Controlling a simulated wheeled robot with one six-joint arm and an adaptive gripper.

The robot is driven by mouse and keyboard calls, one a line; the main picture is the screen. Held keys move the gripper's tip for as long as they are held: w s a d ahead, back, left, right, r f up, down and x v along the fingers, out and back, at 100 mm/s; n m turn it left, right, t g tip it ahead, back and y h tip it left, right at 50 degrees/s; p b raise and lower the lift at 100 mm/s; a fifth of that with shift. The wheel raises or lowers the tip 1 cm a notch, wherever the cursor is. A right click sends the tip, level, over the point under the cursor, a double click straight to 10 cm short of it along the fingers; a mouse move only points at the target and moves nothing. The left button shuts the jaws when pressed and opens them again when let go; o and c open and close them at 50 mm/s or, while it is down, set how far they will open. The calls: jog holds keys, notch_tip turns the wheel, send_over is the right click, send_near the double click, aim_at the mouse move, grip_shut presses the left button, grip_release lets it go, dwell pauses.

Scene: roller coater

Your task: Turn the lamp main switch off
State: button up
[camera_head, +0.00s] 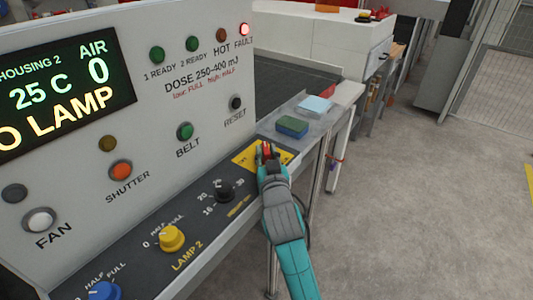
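A yellow plate (243,158) sits at the right end of the dark lower panel. A small red part (267,149), which looks like the main switch handle, shows on it. My gripper (264,152) is at this red part, its dark fingertips beside or around it. The fingers are small and largely hidden by my teal and grey arm, so I cannot tell whether they are closed on it. The handle's position and most of the plate's lettering are hidden or too small to read.
Left of the plate are a black knob (224,191), a yellow LAMP 2 knob (172,238) and a blue knob (103,291). The display (66,88) reads "O LAMP"; the FAULT light (244,29) glows red. A green-blue block (292,127) lies behind. Floor at right is clear.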

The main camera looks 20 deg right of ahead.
grip_shut()
